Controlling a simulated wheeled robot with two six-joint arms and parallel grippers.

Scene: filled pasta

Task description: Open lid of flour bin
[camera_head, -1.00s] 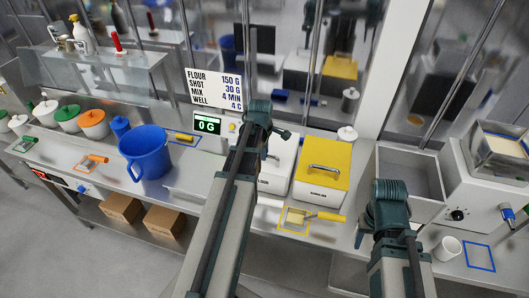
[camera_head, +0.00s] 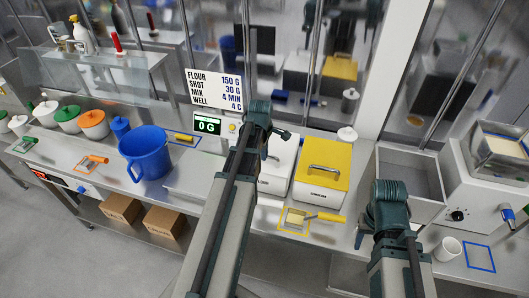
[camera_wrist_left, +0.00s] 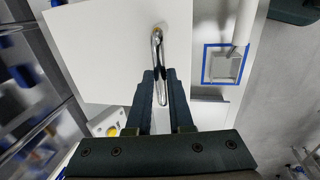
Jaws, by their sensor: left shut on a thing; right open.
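A bin with a white lid (camera_head: 283,149) stands on the counter, partly hidden by my left arm. A matching bin with a yellow lid (camera_head: 323,165) stands just to its right. The bin labels are too small to read for sure. My left gripper (camera_wrist_left: 160,85) is shut on the chrome handle (camera_wrist_left: 157,45) of a white lid (camera_wrist_left: 105,45) in the left wrist view. In the head view the left fingers are mostly hidden behind the wrist at the white-lidded bin. My right gripper (camera_head: 362,236) is open and empty over the counter at the right.
A yellow-handled scoop (camera_head: 318,216) lies in front of the yellow-lidded bin. A blue jug (camera_head: 146,153) and a scale display (camera_head: 207,125) are to the left. A white cup (camera_head: 447,249) and a machine (camera_head: 490,180) stand at the right.

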